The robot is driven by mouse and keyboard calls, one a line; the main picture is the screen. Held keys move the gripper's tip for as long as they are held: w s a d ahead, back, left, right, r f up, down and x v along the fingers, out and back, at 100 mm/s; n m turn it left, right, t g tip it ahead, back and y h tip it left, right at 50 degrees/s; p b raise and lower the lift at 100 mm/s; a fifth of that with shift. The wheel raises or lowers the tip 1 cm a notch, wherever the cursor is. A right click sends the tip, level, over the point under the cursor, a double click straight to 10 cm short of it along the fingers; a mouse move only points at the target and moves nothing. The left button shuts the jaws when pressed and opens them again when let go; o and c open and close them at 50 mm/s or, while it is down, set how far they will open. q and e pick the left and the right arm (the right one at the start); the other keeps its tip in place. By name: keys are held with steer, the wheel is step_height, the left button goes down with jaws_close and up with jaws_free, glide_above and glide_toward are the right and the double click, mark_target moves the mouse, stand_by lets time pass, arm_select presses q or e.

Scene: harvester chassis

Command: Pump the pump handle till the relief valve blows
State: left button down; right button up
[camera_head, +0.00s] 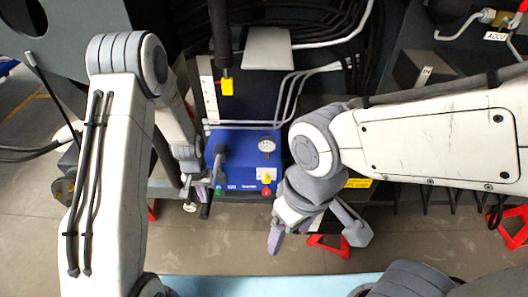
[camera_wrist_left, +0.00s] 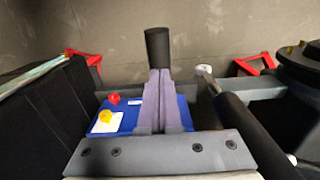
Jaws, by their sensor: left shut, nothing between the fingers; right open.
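The blue pump unit (camera_head: 240,142) stands at the centre of the head view, with a round gauge (camera_head: 266,145) on top. It also shows in the left wrist view (camera_wrist_left: 129,116), partly behind my fingers. My left gripper (camera_head: 201,192) is at its front left corner, fingers shut together with nothing between them. A black cylinder (camera_wrist_left: 157,47), seemingly the pump handle's grip, shows just beyond the fingertips in the wrist view; whether they touch it I cannot tell. Its dark end (camera_head: 206,209) shows below the gripper. My right gripper (camera_head: 316,236) is open and empty, front right of the unit.
A red knob (camera_head: 267,191) and a yellow knob (camera_head: 266,178) sit on the unit's front. Pale pipes (camera_head: 290,95) run behind it. Red stands (camera_head: 328,243) are on the floor. The floor in front is mostly clear.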

stand_by(0.6)
arm_select(q)
steer(key=shift+w+f+b, duration=0.55)
steer(key=shift+f+b, duration=3.6)
steer(key=shift+f, duration=1.7)
steer(key=r+p, duration=0.3)
steer(key=r, duration=0.1)
steer(key=s+r+p, duration=0.1)
steer(key=r+p, duration=0.6)
steer(key=r, duration=0.1)
steer(key=shift+s+r+p, duration=0.2)
steer(key=shift+r+p, duration=0.1)
steer(key=shift+r, duration=0.05)
steer(key=shift+f, duration=0.2)
steer(key=shift+w+f+b, duration=0.15)
steer(key=shift+f+b, duration=1)
steer(key=shift+f, duration=0.3)
steer(key=shift+w+f+b, duration=0.2)
steer(key=shift+f+b, duration=0.9)
steer(key=shift+f, duration=0.35)
steer(key=shift+w+f+b, duration=0.15)
steer(key=shift+f+b, duration=1)
steer(key=shift+f, duration=0.3)
step_height(320, 180, up, 11)
steer(key=p, duration=0.9)
steer(key=shift+s+r, duration=0.15)
steer(key=shift+r, duration=0.05)
steer(key=shift+f, duration=0.1)
